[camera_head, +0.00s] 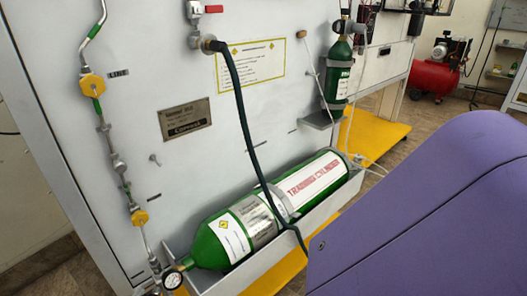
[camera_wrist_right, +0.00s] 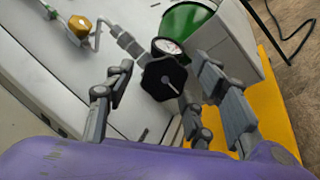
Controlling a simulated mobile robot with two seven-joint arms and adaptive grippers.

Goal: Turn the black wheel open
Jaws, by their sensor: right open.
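The black wheel (camera_wrist_right: 163,79), a dark lobed knob with a light mark, is in the middle of the right wrist view. My right gripper (camera_wrist_right: 160,92) is open, its grey fingers on either side of the wheel. I cannot tell whether any finger touches it. A round pressure gauge (camera_wrist_right: 168,46) sits just beyond the wheel, by the green cylinder (camera_wrist_right: 183,22). In the head view the green training cylinder (camera_head: 265,208) lies on its side, with the gauge (camera_head: 173,280) at its near end. The wheel is not clear there. My left gripper is not in view.
A grey panel (camera_head: 150,60) with pipes and yellow fittings (camera_head: 92,84) rises behind the cylinder. A dark hose (camera_head: 243,115) hangs down across the cylinder. A grey trough (camera_head: 255,268) holds the cylinder above a yellow base (camera_head: 375,133). My purple arm covers the lower right.

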